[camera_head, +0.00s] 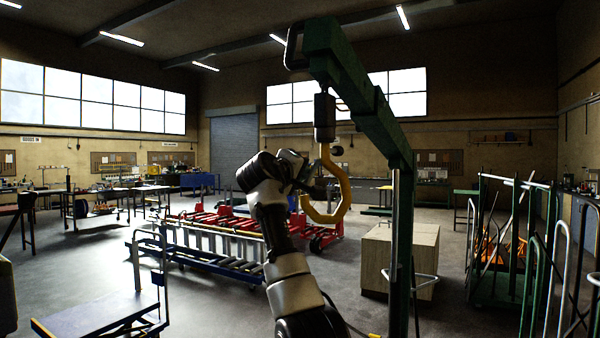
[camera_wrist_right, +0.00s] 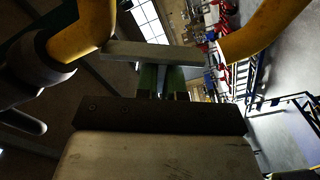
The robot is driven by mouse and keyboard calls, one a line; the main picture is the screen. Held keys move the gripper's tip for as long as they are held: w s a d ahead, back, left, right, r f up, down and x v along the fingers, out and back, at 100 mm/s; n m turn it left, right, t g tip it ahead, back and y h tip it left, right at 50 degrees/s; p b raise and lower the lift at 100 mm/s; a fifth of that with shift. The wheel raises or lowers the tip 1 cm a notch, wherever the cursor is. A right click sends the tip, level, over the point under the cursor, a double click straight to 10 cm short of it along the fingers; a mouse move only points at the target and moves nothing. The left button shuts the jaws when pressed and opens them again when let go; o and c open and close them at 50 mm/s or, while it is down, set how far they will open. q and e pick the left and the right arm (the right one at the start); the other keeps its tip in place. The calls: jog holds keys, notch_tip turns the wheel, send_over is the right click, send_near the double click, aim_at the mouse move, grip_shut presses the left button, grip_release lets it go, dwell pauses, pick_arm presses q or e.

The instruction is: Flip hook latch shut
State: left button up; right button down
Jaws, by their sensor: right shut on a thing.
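A yellow hook (camera_head: 345,190) hangs from a dark block (camera_head: 325,117) under the green crane arm (camera_head: 345,75) in the head view. My right gripper (camera_head: 316,188) is at the hook's open left side. In the right wrist view the hook's yellow metal (camera_wrist_right: 262,28) shows at both upper sides. A flat grey latch bar (camera_wrist_right: 125,50) spans between them, its right end close to the yellow part there; I cannot tell whether they touch. My right gripper (camera_wrist_right: 165,76) is shut, its fingertips at the bar. The fingertips' contact is partly hidden. My left gripper is out of view.
The crane's green post (camera_head: 402,240) stands just right of the hook. A wooden crate (camera_head: 415,245) is behind it. A blue trolley (camera_head: 105,315) is at lower left, and a green rack (camera_head: 500,260) at right. Open floor lies at left.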

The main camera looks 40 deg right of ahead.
jog(key=c, duration=1.5)
grip_release()
jog(key=shift+d, duration=0.1)
jog(key=shift+a+f, duration=0.1)
jog(key=shift+a, duration=0.1)
jog(key=b+v, duration=0.5)
jog(key=v, duration=0.5)
jog(key=shift+s+a, duration=0.1)
jog(key=shift+a, duration=0.1)
